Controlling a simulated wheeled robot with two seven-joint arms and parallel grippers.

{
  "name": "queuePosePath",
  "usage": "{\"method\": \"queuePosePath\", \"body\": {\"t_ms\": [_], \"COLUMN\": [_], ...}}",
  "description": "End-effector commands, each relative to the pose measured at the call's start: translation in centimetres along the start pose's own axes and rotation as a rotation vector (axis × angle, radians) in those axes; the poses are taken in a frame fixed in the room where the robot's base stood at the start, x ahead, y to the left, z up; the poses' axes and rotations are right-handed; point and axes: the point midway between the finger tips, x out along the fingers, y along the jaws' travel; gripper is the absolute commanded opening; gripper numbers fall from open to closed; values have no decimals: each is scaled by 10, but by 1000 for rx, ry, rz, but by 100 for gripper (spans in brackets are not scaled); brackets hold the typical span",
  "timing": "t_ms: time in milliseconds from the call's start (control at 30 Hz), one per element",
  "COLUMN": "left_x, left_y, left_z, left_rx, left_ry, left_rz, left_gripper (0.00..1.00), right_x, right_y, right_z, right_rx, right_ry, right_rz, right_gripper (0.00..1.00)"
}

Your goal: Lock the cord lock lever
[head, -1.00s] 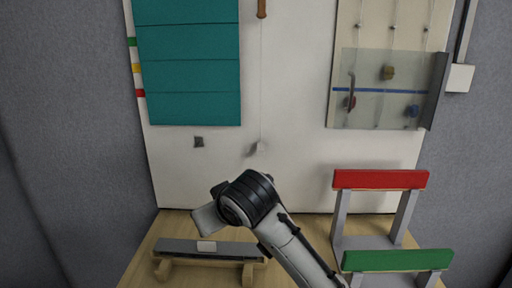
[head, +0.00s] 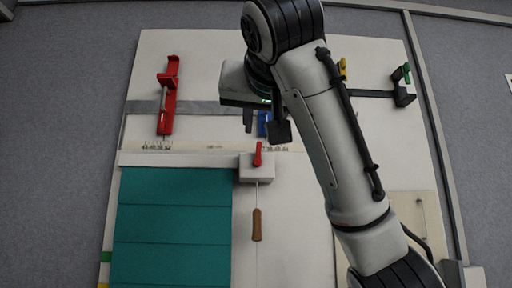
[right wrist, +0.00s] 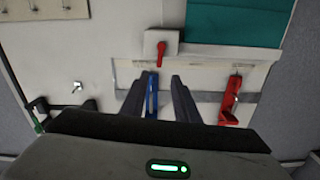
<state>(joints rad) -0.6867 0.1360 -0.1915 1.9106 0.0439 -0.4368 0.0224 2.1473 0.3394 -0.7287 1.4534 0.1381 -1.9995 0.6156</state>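The cord lock is a white box (head: 257,174) on the board with a red lever (head: 257,154) on its front. The lever stands roughly upright in the head view. A cord hangs below the box to a brown wooden handle (head: 257,225). My right gripper (head: 264,130) is just above the lever in the head view, its fingers apart. In the right wrist view, which looks upside down, the open fingers (right wrist: 158,86) point toward the white box (right wrist: 158,44) and red lever (right wrist: 160,54); no contact with it shows. My left gripper is out of view.
A blue part (head: 264,122) on the grey strip appears between the fingers in the right wrist view (right wrist: 152,94). A red bracket (head: 168,95) is at left, a teal shade (head: 172,230) below it. A yellow part (head: 343,69) and a black bracket (head: 402,90) are at right.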

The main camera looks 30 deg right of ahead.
Motion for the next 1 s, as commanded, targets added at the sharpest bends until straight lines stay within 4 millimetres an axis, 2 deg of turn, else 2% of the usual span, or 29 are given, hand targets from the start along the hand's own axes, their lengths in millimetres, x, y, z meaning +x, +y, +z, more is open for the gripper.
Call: {"method": "queuePosePath", "body": {"t_ms": [133, 267, 500, 700, 1000], "left_x": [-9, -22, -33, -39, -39], "left_y": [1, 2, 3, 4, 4], "left_z": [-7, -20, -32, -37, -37], "left_rx": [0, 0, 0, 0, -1], "left_ry": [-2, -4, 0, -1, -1], "left_rz": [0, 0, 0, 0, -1], "left_gripper": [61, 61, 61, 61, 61], "right_x": [5, 20, 65, 91, 100], "right_y": [3, 3, 4, 3, 3], "right_z": [-9, -11, -7, -6, -4], "right_rx": [8, 7, 6, 7, 7], "right_ry": [4, 1, 1, 3, 4], "right_rz": [6, 7, 9, 6, 4], "right_gripper": [28, 28, 28, 28, 28]}}
